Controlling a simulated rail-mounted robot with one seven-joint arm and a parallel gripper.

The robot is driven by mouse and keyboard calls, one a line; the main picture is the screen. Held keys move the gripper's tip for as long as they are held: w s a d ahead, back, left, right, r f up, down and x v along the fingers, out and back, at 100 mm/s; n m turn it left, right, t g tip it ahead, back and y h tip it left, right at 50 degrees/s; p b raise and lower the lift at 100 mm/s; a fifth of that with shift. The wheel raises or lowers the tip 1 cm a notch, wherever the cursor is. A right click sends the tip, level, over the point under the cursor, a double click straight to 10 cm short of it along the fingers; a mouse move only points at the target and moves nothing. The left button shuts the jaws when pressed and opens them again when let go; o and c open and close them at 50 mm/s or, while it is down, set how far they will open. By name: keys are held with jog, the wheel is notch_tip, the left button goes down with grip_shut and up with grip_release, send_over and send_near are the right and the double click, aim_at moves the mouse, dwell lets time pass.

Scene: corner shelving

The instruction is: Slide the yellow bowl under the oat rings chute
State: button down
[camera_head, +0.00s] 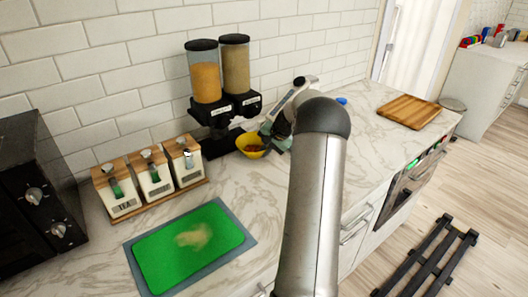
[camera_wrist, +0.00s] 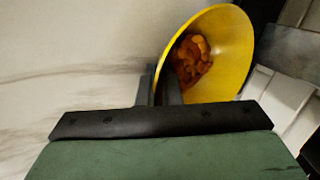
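The yellow bowl (camera_head: 250,153) stands on the marble counter just in front of the dry-food dispenser (camera_head: 232,107), below its right side. In the wrist view the bowl (camera_wrist: 238,60) is at the upper right, with orange-brown pieces inside. The dispenser has an orange-filled left container (camera_head: 206,80) and a tan-filled right container (camera_head: 236,68). Its chute labels are too small to read. My gripper (camera_wrist: 160,88) has its two dark fingers close together at the bowl's near-left rim. I cannot tell whether they grip it. In the head view my forearm and wrist partly hide the gripper.
Three white canisters (camera_head: 154,181) on a wooden stand are left of the bowl. A green mat (camera_head: 190,248) lies in front. A black appliance (camera_head: 38,195) stands at far left. A wooden board (camera_head: 409,111) lies at right. Counter between mat and bowl is clear.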

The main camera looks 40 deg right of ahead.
jog(key=shift+d, duration=0.1)
jog(key=c, duration=1.5)
grip_release()
jog(key=shift+c, duration=0.2)
jog(key=b+v, duration=0.2)
jog(key=v, duration=1.5)
jog(key=shift+r, duration=0.25)
